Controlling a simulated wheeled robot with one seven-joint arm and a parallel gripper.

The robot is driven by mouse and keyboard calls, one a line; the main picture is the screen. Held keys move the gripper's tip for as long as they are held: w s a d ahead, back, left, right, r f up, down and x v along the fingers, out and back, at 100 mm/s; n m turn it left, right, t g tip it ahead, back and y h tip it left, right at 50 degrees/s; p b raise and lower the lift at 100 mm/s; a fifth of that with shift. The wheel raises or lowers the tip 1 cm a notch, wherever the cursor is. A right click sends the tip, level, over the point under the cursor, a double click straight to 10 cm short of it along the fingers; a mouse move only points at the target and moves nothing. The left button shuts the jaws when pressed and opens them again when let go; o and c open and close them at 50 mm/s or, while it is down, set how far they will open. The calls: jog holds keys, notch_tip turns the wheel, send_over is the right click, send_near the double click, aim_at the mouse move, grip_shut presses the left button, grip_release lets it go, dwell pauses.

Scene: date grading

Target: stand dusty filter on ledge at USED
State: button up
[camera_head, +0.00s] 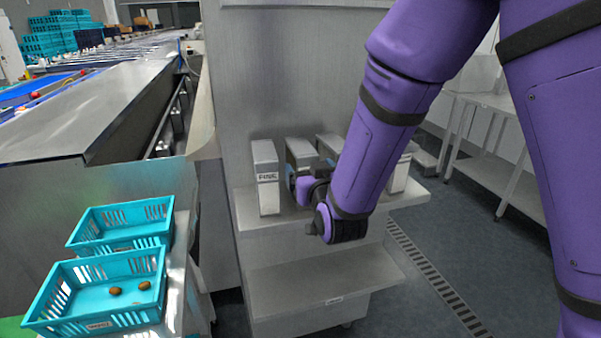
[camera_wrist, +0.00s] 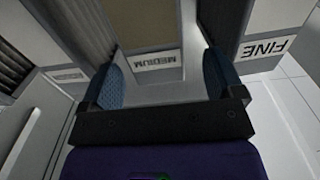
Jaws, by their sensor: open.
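Several box-shaped filters stand upright in a row on the upper shelf (camera_head: 290,218). The filter with the MEDIUM label (camera_wrist: 145,22) has a dull tan face, which looks dusty; it is the second from the left (camera_head: 298,148). My gripper (camera_head: 305,182) is at the front of this filter. In the wrist view, my gripper (camera_wrist: 162,72) is open, with its blue fingertips either side of the MEDIUM filter's labelled end; contact cannot be told. A lower ledge (camera_head: 315,278) is empty and carries a small label (camera_head: 333,300), too small to read.
The FINE filter (camera_head: 265,180) stands close on the left; it also shows in the wrist view (camera_wrist: 275,15). Another filter (camera_wrist: 78,25) is close on the other side. My arm hides part of the row. Blue crates (camera_head: 105,285) sit at lower left.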

jog(key=x, duration=0.2)
jog(key=f+x, duration=0.1)
jog(key=x, duration=0.1)
jog(key=shift+d, duration=0.15)
jog(key=shift+w+r, duration=0.1)
jog(key=shift+w, duration=0.55)
jog(key=shift+c, duration=0.4)
jog(key=c, duration=1.1)
